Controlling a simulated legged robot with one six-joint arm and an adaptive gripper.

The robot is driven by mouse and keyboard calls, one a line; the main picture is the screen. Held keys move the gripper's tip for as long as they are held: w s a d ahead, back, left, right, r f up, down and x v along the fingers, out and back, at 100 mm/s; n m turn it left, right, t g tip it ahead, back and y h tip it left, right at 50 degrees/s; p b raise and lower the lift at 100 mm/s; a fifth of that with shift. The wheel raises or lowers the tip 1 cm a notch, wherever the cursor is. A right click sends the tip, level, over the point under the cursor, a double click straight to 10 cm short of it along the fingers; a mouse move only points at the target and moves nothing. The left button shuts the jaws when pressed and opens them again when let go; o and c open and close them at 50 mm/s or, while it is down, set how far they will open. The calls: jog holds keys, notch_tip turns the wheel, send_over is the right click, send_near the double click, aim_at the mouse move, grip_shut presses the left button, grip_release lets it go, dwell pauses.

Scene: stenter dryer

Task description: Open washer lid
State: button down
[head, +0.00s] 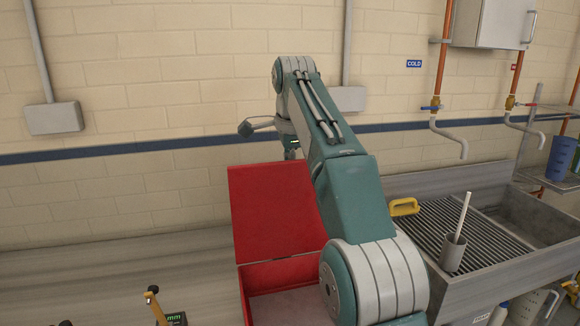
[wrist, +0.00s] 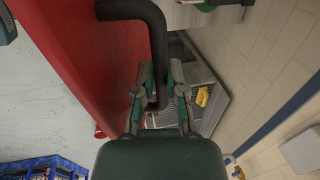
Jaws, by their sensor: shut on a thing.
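The red washer (head: 285,277) stands at the centre of the head view, left of the sink. Its red lid (head: 265,205) is raised, standing up from the back of the body, and the pale inside shows below it. In the wrist view the lid (wrist: 85,50) runs down the left side with a dark, bent bar handle (wrist: 157,35) on it. My gripper (wrist: 161,80) is shut on the handle, one finger on each side of the bar. In the head view my arm hides part of the lid and the handle.
A metal sink (head: 480,240) with a ribbed drainer stands right of the washer, with a yellow-handled item (head: 404,207) and a grey cup (head: 453,252) on it. A blue crate (wrist: 40,168) shows in the wrist view. The brick wall (head: 170,80) is close behind.

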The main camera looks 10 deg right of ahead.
jog(key=shift+a, duration=0.1)
jog(key=c, duration=0.8)
grip_release()
jog(key=shift+o, duration=0.6)
jog(key=shift+a, duration=0.15)
jog(key=shift+s, duration=0.15)
